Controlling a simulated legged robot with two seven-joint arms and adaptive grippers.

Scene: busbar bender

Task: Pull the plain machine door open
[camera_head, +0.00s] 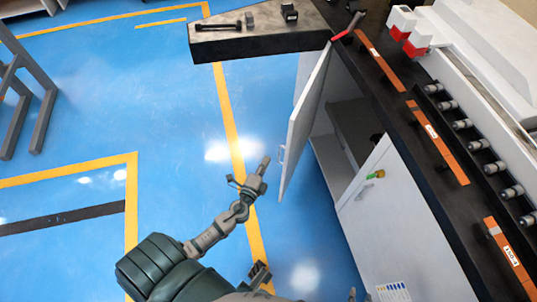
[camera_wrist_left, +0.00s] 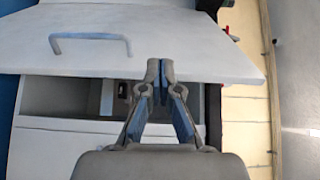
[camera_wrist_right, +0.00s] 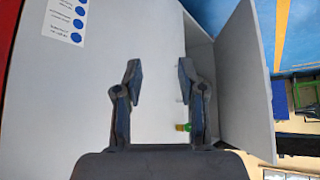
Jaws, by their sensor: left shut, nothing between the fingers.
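The plain white machine door (camera_head: 305,118) stands swung out from the cabinet, with the dark inside showing behind it. Its bar handle (camera_head: 282,153) is on the outer face near the free edge; it also shows in the left wrist view (camera_wrist_left: 90,37). My left gripper (camera_head: 265,162) is shut and empty, just left of the handle in the head view and not around it. In the left wrist view its fingertips (camera_wrist_left: 160,70) overlap the door panel; contact cannot be told. My right gripper (camera_wrist_right: 158,75) is open and empty in front of the other door.
The other white door (camera_head: 385,225) is closed, with a green and yellow key (camera_head: 375,174) and a blue-dotted label (camera_head: 393,292). A dark worktop (camera_head: 400,125) with orange bars runs above. A dark table extension (camera_head: 260,40) juts out at the back.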

